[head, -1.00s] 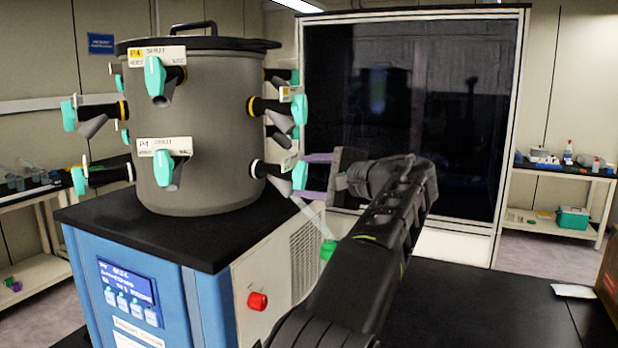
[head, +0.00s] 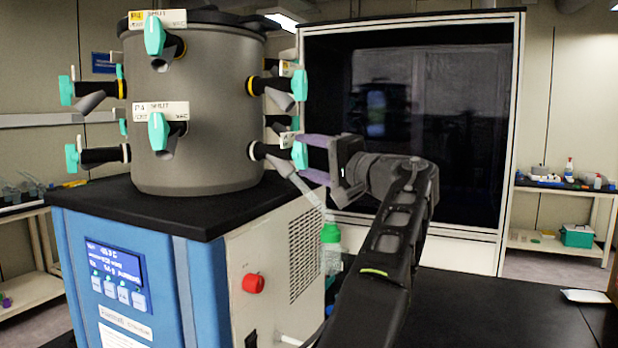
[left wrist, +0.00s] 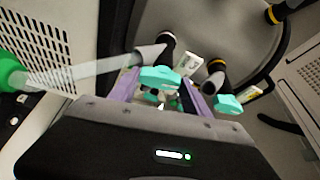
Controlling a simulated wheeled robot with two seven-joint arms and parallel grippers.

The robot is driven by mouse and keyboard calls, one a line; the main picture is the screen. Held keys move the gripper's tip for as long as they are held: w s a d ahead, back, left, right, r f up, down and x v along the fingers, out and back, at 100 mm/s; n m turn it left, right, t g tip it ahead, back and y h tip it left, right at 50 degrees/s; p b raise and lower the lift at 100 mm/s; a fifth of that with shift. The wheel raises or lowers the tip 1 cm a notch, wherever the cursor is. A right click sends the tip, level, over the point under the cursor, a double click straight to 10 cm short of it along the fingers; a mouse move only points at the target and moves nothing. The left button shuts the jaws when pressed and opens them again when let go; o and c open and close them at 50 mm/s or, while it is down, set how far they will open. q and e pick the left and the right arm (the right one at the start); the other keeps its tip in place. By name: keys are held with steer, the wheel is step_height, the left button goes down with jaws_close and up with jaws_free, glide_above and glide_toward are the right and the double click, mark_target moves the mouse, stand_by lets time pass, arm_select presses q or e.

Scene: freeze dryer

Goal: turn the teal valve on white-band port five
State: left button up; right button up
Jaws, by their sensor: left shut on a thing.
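The teal valve (head: 299,155) sits on a lower-row, white-banded port (head: 262,152) at the right side of the grey drum (head: 205,100). I cannot read that port's number. My left gripper (head: 306,157) reaches it from the right, with one purple finger above and one below. In the left wrist view the teal valve (left wrist: 160,77) lies between the purple fingers of the left gripper (left wrist: 160,88), which is shut on it. A clear tube (head: 308,190) slants down from this port to a green-capped bottle (head: 331,245). My right gripper is not in view.
Other teal valves surround the drum, including a yellow-banded port's valve (head: 299,85) just above and a front lower valve (head: 158,131). The blue cabinet (head: 130,255) has a red knob (head: 253,283) on its side. A dark-windowed chamber (head: 420,110) stands behind.

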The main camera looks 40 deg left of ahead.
arm_select(q)
steer(key=shift+f+n+y+b, duration=0.3)
steer(key=shift+f+n+b, duration=0.15)
steer(key=shift+n+b, duration=0.45)
steer(key=n+g+y+b, duration=0.1)
steer(key=n, duration=0.2)
steer(key=shift+w+r, duration=0.1)
steer(key=shift+w, duration=0.05)
steer(key=n+g, duration=0.1)
steer(key=n, duration=0.2)
steer(key=shift+a+y, duration=0.1)
steer(key=shift+y, duration=0.3)
steer(key=shift+w+n+g, duration=0.15)
steer(key=shift+n+g, duration=0.65)
steer(key=shift+n, duration=1)
steer(key=o, duration=1.4)
